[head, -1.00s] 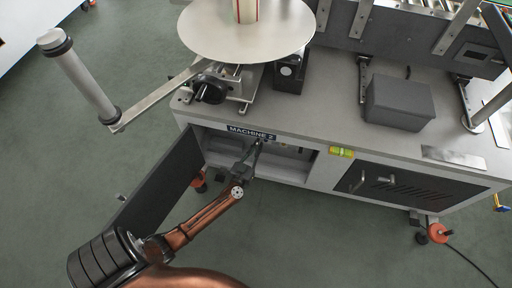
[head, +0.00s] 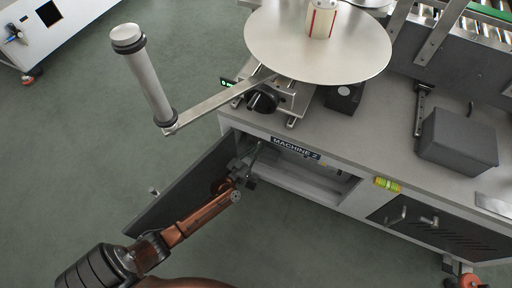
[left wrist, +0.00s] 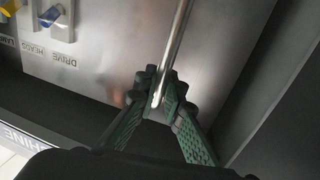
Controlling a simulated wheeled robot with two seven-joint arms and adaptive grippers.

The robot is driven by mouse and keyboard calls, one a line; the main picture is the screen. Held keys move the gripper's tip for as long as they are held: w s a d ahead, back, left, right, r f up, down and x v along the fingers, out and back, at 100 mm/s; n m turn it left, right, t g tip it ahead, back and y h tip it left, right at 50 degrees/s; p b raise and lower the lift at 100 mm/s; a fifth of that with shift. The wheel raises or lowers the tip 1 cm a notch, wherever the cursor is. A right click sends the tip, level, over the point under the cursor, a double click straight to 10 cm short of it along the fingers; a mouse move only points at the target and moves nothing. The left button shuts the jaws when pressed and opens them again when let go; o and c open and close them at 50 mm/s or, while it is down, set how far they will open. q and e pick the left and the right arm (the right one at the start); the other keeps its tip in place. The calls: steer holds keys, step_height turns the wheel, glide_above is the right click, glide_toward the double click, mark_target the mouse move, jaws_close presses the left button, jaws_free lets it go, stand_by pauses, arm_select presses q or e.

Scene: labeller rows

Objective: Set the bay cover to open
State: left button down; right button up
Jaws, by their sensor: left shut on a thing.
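The bay cover (head: 185,190) is a dark grey door panel in the head view. It stands swung outward from the left end of the bay under the MACHINE 2 label (head: 296,148). My left gripper (head: 252,158) is at the bay's left end, beside the cover's hinged edge. In the left wrist view the left gripper (left wrist: 160,92) is shut on a thin metal rod (left wrist: 176,42), which runs up out of the frame. I cannot tell where the rod's upper end is fixed. My right gripper is not in view.
Inside the bay, a metal panel carries a blue switch (left wrist: 50,15), a yellow switch and a DRIVE label (left wrist: 64,60). A second vented dark door (head: 425,225) is closed at the right. A round disc (head: 318,45) and a grey box (head: 458,140) are above.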

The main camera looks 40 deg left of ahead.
arm_select(q)
steer(key=shift+f, duration=0.1)
steer(key=c, duration=2.3)
jaws_free()
steer(key=shift+s, duration=0.1)
steer(key=s, duration=1.2)
steer(key=shift+d, duration=0.15)
